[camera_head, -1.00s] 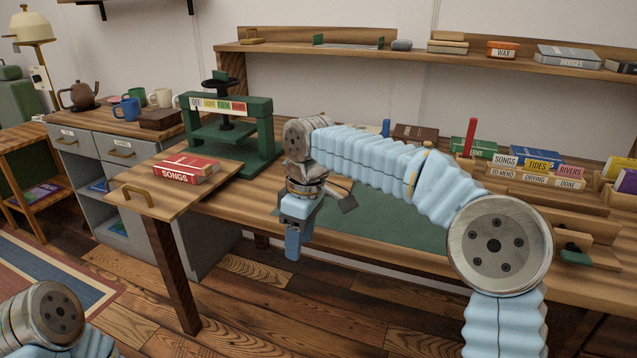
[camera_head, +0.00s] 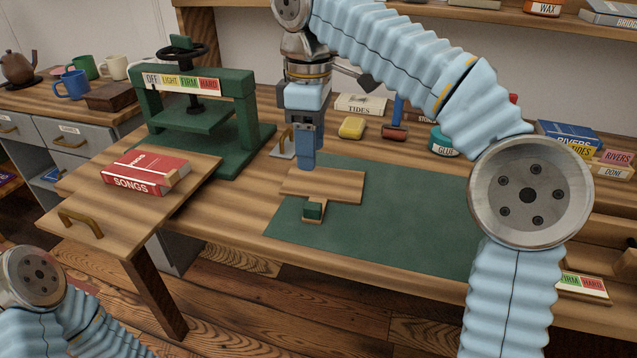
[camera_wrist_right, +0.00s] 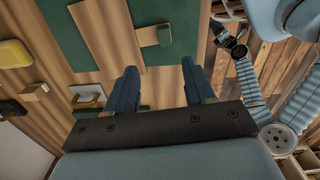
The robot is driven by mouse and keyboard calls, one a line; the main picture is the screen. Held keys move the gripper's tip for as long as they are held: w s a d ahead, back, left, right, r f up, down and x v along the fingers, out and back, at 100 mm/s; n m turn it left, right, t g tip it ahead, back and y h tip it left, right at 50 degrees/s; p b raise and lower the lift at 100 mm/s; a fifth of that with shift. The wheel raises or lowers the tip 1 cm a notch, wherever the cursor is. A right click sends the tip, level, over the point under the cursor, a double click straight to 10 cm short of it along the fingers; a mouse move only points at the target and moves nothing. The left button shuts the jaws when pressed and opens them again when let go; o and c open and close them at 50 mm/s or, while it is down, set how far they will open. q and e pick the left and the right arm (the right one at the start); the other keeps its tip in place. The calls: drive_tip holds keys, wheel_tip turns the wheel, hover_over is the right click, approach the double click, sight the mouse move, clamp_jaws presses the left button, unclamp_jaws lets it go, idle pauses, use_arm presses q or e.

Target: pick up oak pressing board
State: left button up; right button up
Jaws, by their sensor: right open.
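A small wooden board (camera_head: 330,185), which I take as the oak pressing board, lies flat over the left end of the green mat on the bench. A narrow wooden tongue with a green tab (camera_head: 313,210) extends from its front. In the wrist view the board (camera_wrist_right: 107,25) shows ahead of the fingers, with the tab beside it. My right gripper (camera_head: 307,160) points down just behind the board in the picture. Its two fingers (camera_wrist_right: 160,85) are apart with nothing between them. My left gripper is out of view; only part of that arm shows at lower left.
A green press (camera_head: 200,120) stands left of the gripper. A red SONGS book (camera_head: 147,172) lies on a brass-handled board (camera_head: 110,212) at left. A yellow block (camera_head: 351,128) and a brass-handled plate (camera_head: 284,145) are nearby. The green mat (camera_head: 400,225) is mostly clear.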

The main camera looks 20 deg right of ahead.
drive_tip(key=b, duration=0.1)
hover_over(313, 205)
drive_tip(key=f, duration=0.3)
drive_tip(key=w+f, duration=0.1)
drive_tip(key=f, duration=0.1)
drive_tip(key=f+b, duration=0.1)
drive_tip(key=f, duration=0.2)
drive_tip(key=s+f, duration=0.1)
drive_tip(key=f, duration=0.1)
drive_tip(key=shift+f+b, duration=0.35)
drive_tip(key=shift+f, duration=0.05)
drive_tip(key=shift+c, duration=0.3)
clamp_jaws()
